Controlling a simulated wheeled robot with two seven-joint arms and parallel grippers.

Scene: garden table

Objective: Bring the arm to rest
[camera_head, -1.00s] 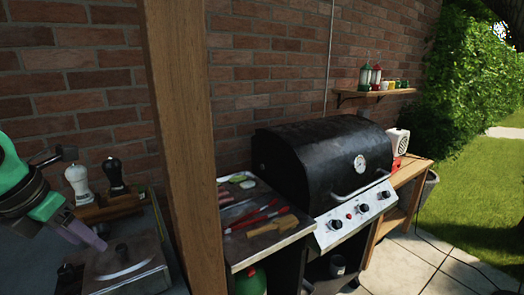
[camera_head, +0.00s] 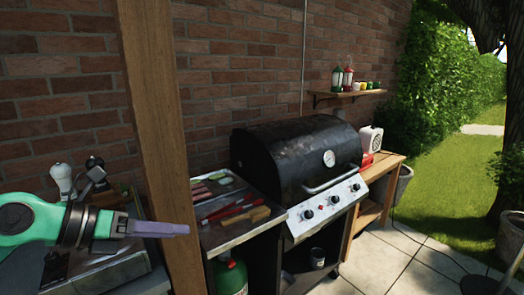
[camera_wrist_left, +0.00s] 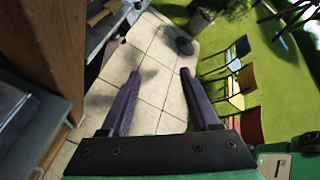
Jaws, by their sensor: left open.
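My left arm comes in from the left in the head view, green with a dark wrist. Its gripper (camera_head: 168,229) points to the right, in front of the wooden post and the left worktop. In the left wrist view my left gripper (camera_wrist_left: 157,85) is open, its two purple fingers wide apart with nothing between them. Paving and grass show beyond the fingers. My right gripper is not in either view.
A wooden post (camera_head: 155,120) stands close by the left gripper. Behind it are a black grill (camera_head: 290,150), a side tray with tongs (camera_head: 232,212) and two shakers (camera_head: 62,178). Coloured chairs (camera_wrist_left: 243,85) stand on the grass. The paving (camera_wrist_left: 150,60) is mostly clear.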

